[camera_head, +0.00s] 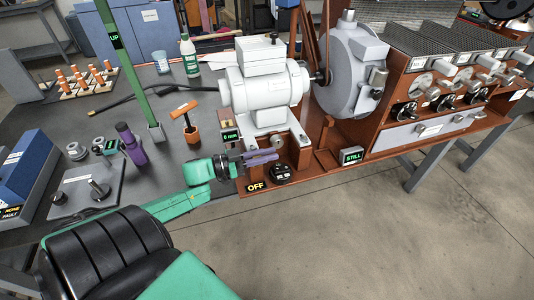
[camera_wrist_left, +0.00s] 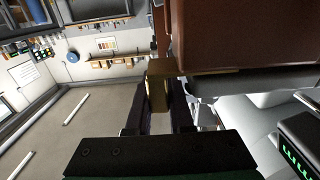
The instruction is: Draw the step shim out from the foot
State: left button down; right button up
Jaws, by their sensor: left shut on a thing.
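The grey motor (camera_head: 265,90) stands on the brown bench frame of the roaster, with its foot (camera_head: 292,137) low at the front. My left gripper (camera_head: 262,157) reaches in from the left beside this foot, with its purple fingers shut. In the left wrist view, the dark fingers (camera_wrist_left: 160,122) are closed on a brass-coloured stepped piece, the step shim (camera_wrist_left: 158,88). A thin part of it runs right along the underside of a brown block (camera_wrist_left: 230,35). How deep it sits is hidden. In the head view I cannot make the shim out. My right gripper is not in view.
A small display (camera_head: 229,135) stands just behind the gripper. An OFF label (camera_head: 256,187) and a black knob (camera_head: 282,173) are in front. An orange T-handle (camera_head: 186,117), a green post (camera_head: 130,75) and a purple tool (camera_head: 131,142) stand left on the dark table. The floor at right is clear.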

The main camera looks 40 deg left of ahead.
pick_arm(q)
jog(key=s+d+p, duration=0.1)
jog(key=d+p, duration=0.1)
jog(key=s+d+p, duration=0.1)
jog(key=d+p, duration=0.1)
jog(key=shift+s+f, duration=0.15)
jog(key=shift+s, duration=0.25)
jog(key=c, duration=1.1)
grip_release()
jog(key=shift+s, duration=0.1)
jog(key=v, duration=1.4)
jog(key=shift+s+a, duration=0.15)
jog(key=shift+s, duration=0.05)
jog(key=shift+w, duration=0.1)
